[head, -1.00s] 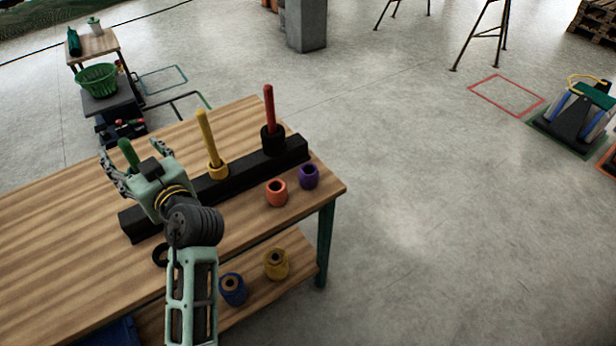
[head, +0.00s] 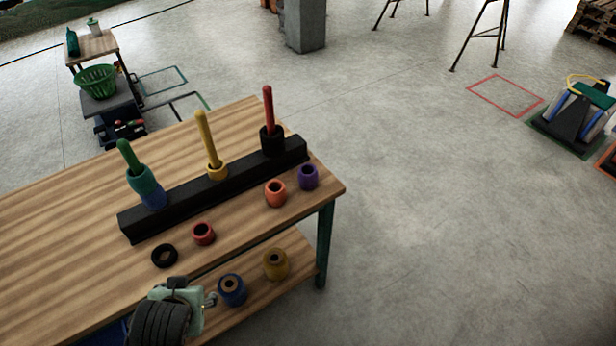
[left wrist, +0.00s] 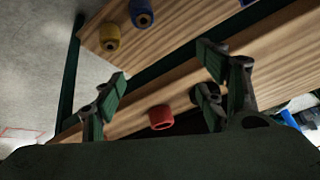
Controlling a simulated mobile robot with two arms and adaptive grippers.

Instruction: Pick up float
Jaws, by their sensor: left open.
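Ring-like floats stand loose on the tabletop: black (head: 164,256), red (head: 203,234), orange (head: 275,193) and purple (head: 308,177). A blue float (head: 232,289) and a yellow float (head: 275,264) stand on the lower shelf. My left gripper (head: 207,301) is at the bottom of the head view, near the table's front edge; its fingers are mostly hidden there. In the left wrist view the gripper (left wrist: 162,68) is open and empty. The red float (left wrist: 161,118) shows between its fingers, farther off, and the black float (left wrist: 208,93) is partly behind the right finger. My right gripper is out of view.
A black bar (head: 190,201) on the table (head: 70,210) carries three pegs. The green peg (head: 126,156) holds teal and blue floats, the yellow peg (head: 205,135) a yellow one, the red peg (head: 267,108) a black one.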

